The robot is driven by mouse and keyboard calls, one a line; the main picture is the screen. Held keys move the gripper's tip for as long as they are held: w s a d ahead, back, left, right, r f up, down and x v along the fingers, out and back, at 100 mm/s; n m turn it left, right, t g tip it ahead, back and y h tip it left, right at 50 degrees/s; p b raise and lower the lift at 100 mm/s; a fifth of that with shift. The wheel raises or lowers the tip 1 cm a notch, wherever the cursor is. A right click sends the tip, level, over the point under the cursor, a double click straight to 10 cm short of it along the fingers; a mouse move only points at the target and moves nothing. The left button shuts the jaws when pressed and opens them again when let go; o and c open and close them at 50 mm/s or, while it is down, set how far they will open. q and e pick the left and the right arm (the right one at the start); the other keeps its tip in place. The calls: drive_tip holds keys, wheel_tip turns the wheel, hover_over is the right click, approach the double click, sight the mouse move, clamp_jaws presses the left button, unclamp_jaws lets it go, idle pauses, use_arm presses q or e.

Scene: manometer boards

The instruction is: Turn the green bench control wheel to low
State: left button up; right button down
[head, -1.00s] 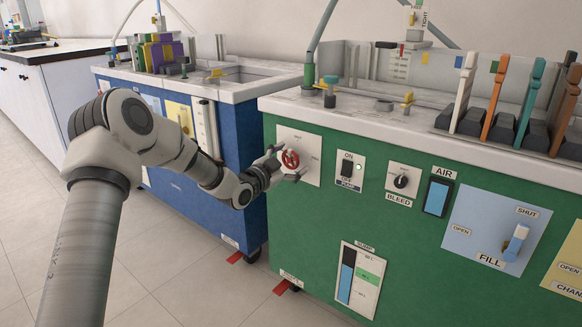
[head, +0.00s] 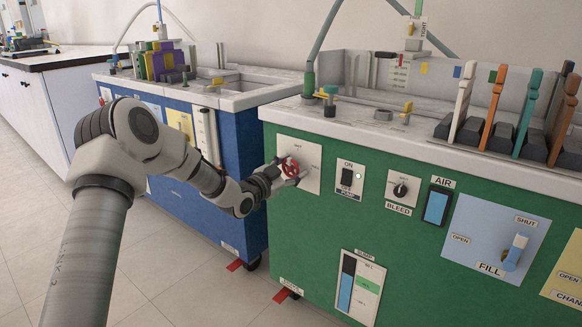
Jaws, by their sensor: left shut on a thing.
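The green bench (head: 430,262) stands at the right with its control panel facing me. Its red control wheel (head: 291,168) sits on a white plate (head: 313,177) at the panel's upper left. My left gripper (head: 290,172) is at the wheel, its fingers around the rim and shut on it. The fingers hide part of the wheel. The lettering on the plate is too small to read. My right gripper is not in view.
A blue bench (head: 225,150) stands close at the left. Grey floor (head: 170,270) lies in front.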

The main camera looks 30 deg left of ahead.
use_arm(q)
drive_tip(key=n+p, duration=0.1)
drive_tip(key=n, duration=0.1)
drive_tip(key=n+p, duration=0.1)
drive_tip(key=shift+r+n+p, duration=0.2)
drive_tip(key=shift+n+p, duration=0.1)
drive_tip(key=shift+n, duration=0.1)
drive_tip(key=n+p, duration=0.1)
drive_tip(key=n, duration=0.2)
drive_tip(key=shift+n+p, duration=0.35)
drive_tip(key=shift+n, duration=0.05)
drive_tip(key=n+p, duration=0.1)
drive_tip(key=n, duration=0.3)
drive_tip(key=shift+f, duration=0.1)
drive_tip(key=n+p, duration=0.1)
drive_tip(key=n, duration=0.4)
drive_tip(key=o, duration=1.2)
drive_tip(key=shift+w, duration=0.1)
drive_tip(key=shift+f, duration=0.1)
